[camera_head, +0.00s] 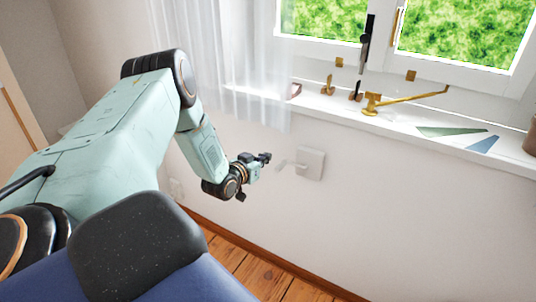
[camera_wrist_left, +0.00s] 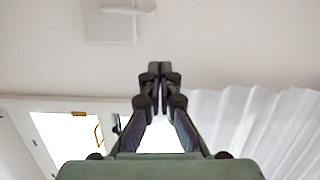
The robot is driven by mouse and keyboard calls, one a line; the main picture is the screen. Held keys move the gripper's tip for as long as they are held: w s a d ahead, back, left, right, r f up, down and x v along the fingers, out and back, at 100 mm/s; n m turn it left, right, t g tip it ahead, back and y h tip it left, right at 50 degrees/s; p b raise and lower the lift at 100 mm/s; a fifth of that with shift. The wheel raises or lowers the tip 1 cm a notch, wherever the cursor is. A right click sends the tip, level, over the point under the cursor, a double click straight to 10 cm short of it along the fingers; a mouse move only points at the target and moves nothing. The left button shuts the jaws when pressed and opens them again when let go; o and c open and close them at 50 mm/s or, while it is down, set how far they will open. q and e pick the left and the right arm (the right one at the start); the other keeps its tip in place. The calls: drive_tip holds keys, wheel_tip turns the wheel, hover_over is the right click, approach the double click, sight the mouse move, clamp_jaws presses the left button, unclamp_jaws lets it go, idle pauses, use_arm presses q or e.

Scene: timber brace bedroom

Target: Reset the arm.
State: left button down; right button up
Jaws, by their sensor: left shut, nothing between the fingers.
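My left arm (camera_head: 120,120) comes in from the left, pale green with dark joints. It bends down at the elbow towards the wall under the window. My left gripper (camera_head: 266,158) is at its end, shut and empty. It also shows in the left wrist view (camera_wrist_left: 157,72), where its dark fingertips are together. A white wall plate with a lever handle (camera_head: 311,163) is just right of the gripper, with a visible gap in the picture. The plate also shows in the left wrist view (camera_wrist_left: 110,25), at the upper left. My right gripper is not in view.
The windowsill (camera_head: 395,125) is above and to the right, bearing brass window fittings (camera_head: 400,99), green and blue flat triangles and a brown pot (camera_head: 531,138). A sheer white curtain (camera_head: 235,70) hangs behind my arm. Wooden floor (camera_head: 250,270) lies below.

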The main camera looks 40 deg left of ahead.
use_arm(q)
drive_tip(key=s+d+f+g+h, duration=0.1)
drive_tip(key=s+d+f+g, duration=0.25)
drive_tip(key=s+d, duration=0.3)
drive_tip(key=s+d+f+n+g+h, duration=0.1)
drive_tip(key=s+d+f+g, duration=0.1)
drive_tip(key=s+d+f, duration=0.35)
drive_tip(key=s+d+f+g+h, duration=0.25)
drive_tip(key=s+d, duration=0.35)
drive_tip(key=d, duration=0.4)
drive_tip(key=s+d+f+m+g+b, duration=0.1)
drive_tip(key=s+d+f+g, duration=0.1)
drive_tip(key=s, duration=0.8)
drive_tip(key=s+d+f+m+g+y+b, duration=0.1)
drive_tip(key=s+d+m+g+b, duration=0.1)
drive_tip(key=s+d+g, duration=0.2)
drive_tip(key=s+d, duration=0.3)
drive_tip(key=s, duration=0.3)
drive_tip(key=shift+f+m+g, duration=0.3)
drive_tip(key=shift+f+g, duration=0.05)
drive_tip(key=shift+g, duration=0.05)
drive_tip(key=shift+d, duration=0.2)
